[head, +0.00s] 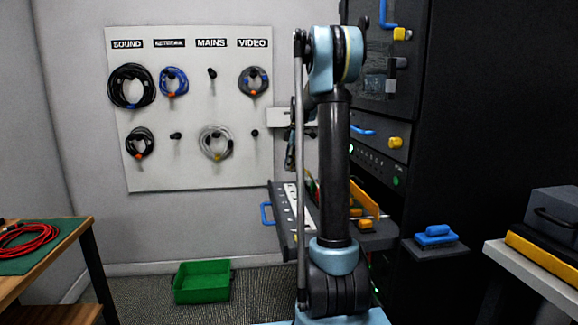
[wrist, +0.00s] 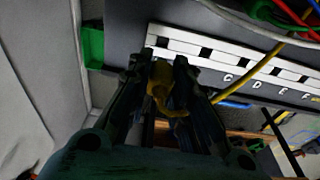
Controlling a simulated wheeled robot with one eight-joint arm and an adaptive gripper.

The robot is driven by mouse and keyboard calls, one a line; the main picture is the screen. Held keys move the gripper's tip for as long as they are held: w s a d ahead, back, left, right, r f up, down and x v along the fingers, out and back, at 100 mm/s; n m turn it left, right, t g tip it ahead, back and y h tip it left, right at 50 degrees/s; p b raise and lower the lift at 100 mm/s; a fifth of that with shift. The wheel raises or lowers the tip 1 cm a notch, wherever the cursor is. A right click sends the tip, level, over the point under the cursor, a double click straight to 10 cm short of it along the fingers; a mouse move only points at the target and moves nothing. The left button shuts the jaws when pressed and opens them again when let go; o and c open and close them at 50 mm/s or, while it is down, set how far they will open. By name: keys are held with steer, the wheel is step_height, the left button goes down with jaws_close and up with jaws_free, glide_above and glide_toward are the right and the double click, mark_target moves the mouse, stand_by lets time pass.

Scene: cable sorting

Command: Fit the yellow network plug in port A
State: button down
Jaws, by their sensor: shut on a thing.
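My gripper (wrist: 160,66) is shut on the yellow network plug (wrist: 159,82), which sits between the two dark fingers in the wrist view. A yellow cable (wrist: 258,66) runs to the upper right across the panel. The white port strip (wrist: 188,37) has a row of black openings and lies just beyond the plug. Letters C, D, E and F show on it; the labels to their left, where A would be, are hidden by my gripper. I cannot tell whether the plug touches the strip. In the head view the strip (head: 293,207) is on a pulled-out tray, partly behind my arm.
Red, green and white cables (wrist: 285,14) lie at the upper right in the wrist view. The dark rack (head: 440,120) stands right of my arm in the head view. A green bin (head: 202,296) is on the floor, and a pegboard (head: 190,165) with coiled cables hangs behind.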

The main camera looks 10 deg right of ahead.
steer(key=shift+a+f, duration=0.15)
steer(key=shift+f, duration=1.85)
steer(key=shift+s, duration=0.1)
steer(key=shift+f, duration=1.35)
stand_by(2.1)
steer(key=c, duration=1.4)
jaws_free()
steer(key=shift+o, duration=0.4)
steer(key=o, duration=0.4)
steer(key=shift+o, duration=0.2)
